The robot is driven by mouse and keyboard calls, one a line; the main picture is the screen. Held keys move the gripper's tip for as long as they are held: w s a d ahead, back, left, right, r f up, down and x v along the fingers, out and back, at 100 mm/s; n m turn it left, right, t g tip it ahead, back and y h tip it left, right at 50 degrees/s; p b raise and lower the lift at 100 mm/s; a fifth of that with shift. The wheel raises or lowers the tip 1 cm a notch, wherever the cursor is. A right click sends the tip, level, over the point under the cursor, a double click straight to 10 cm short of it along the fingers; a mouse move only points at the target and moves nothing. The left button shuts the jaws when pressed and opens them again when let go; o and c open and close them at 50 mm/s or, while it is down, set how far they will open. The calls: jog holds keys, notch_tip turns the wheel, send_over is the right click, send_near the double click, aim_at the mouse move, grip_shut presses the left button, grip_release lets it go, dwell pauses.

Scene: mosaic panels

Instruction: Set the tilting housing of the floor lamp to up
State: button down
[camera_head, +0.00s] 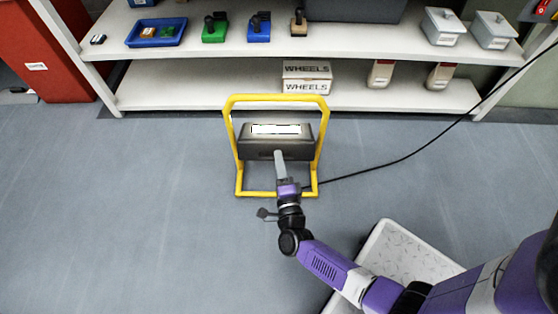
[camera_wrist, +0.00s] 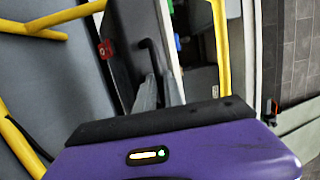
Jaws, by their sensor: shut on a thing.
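The floor lamp has a yellow tube frame (camera_head: 230,145) standing on the floor. Its dark grey tilting housing (camera_head: 252,142) hangs between the frame's sides, with a bright white strip (camera_head: 276,129) showing on its upper face. My gripper (camera_head: 279,155) reaches the near lower side of the housing. In the wrist view, my grey fingers (camera_wrist: 160,90) are close around a thin black handle (camera_wrist: 148,50) beside the housing (camera_wrist: 118,62). A small red part (camera_wrist: 105,49) shows on the housing. The fingers hide part of the handle.
A white shelf unit (camera_head: 180,97) stands behind the lamp, with WHEELS boxes (camera_head: 305,77) on its lower board. A black cable (camera_head: 410,152) runs from the lamp to the right. A red cabinet (camera_head: 45,60) stands at left. The floor left of the lamp is clear.

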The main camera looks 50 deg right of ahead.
jog(key=shift+s+f, duration=0.25)
jog(key=shift+f, duration=0.25)
jog(key=shift+s+f, duration=0.2)
jog(key=shift+f, duration=0.25)
jog(key=c, duration=1.8)
grip_release()
jog(key=shift+o, duration=0.2)
jog(key=r+p+v, duration=0.1)
jog(key=p+v, duration=0.1)
jog(key=v, duration=0.5)
jog(key=shift+a+r, duration=0.25)
jog(key=shift+r, duration=0.05)
jog(key=shift+w+r, duration=0.1)
